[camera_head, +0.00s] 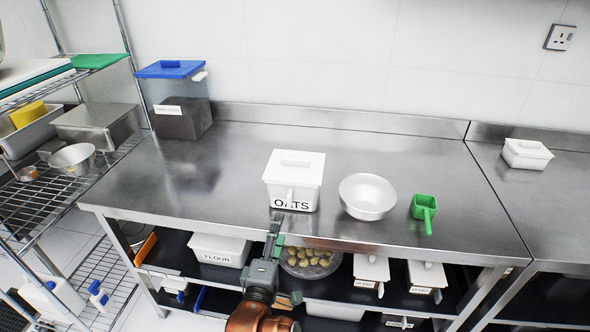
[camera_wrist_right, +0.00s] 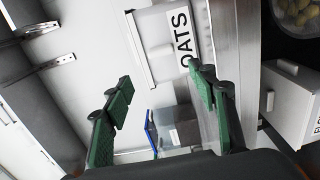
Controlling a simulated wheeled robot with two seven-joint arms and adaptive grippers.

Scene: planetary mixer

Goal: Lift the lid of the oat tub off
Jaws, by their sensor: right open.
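The oat tub (camera_head: 306,197) is a white box labelled OATS near the front edge of the steel counter. Its white lid (camera_head: 275,174), with a raised handle on top, sits on it. My right gripper (camera_head: 278,240) is just in front of and below the tub, open and empty. In the right wrist view the two green fingers (camera_wrist_right: 160,76) are spread apart, with the tub's OATS label (camera_wrist_right: 181,38) beyond them. The gripper appears apart from the tub. My left gripper is not in view.
A blue-lidded bin (camera_head: 182,118) stands at the back left. The flour tub (camera_head: 219,249) and other containers sit on the shelf below. The counter left of the tub is clear.

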